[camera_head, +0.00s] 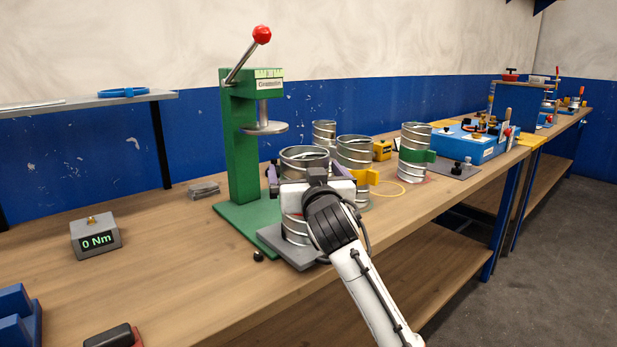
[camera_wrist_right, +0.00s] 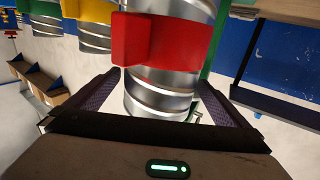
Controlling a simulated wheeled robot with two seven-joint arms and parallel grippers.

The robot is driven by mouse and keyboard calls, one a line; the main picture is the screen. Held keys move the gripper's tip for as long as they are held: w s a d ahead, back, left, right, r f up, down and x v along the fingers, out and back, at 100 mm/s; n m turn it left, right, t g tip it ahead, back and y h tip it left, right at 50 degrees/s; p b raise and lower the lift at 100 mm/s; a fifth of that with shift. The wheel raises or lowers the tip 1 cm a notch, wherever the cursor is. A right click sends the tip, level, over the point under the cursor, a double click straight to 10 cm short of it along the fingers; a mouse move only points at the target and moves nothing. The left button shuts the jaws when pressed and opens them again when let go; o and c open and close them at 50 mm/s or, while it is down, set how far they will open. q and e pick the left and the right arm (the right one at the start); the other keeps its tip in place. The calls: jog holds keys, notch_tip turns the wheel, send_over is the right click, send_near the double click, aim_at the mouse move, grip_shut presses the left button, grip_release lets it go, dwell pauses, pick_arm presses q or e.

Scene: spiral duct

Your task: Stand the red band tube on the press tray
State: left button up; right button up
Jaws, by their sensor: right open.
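The red band tube (camera_head: 303,159) is a ribbed metal cylinder. In the head view it appears upright, its lower end at the grey press tray (camera_head: 274,240) in front of the green press; my gripper hides its middle and contact is hard to confirm. In the right wrist view, its red band (camera_wrist_right: 165,42) with a protruding tab shows clearly. My right gripper (camera_head: 305,176) is open, with one finger on each side of the tube. In the right wrist view, the fingers (camera_wrist_right: 160,92) flank the metal below the band, with small gaps. My left gripper is out of view.
The green press (camera_head: 239,150) with a red-knobbed lever stands just behind. A yellow band tube (camera_head: 355,151), a green band tube (camera_head: 414,165) and another tube (camera_head: 323,131) stand to the right. A 0 Nm display (camera_head: 95,238) sits left. The bench between display and press is mostly clear.

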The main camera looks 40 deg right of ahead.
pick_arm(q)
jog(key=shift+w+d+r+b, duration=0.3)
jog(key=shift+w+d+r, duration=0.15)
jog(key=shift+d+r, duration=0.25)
pick_arm(e)
jog(key=v, duration=1)
jog(key=shift+s, duration=0.15)
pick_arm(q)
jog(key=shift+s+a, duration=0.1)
pick_arm(e)
jog(key=shift+a, duration=0.1)
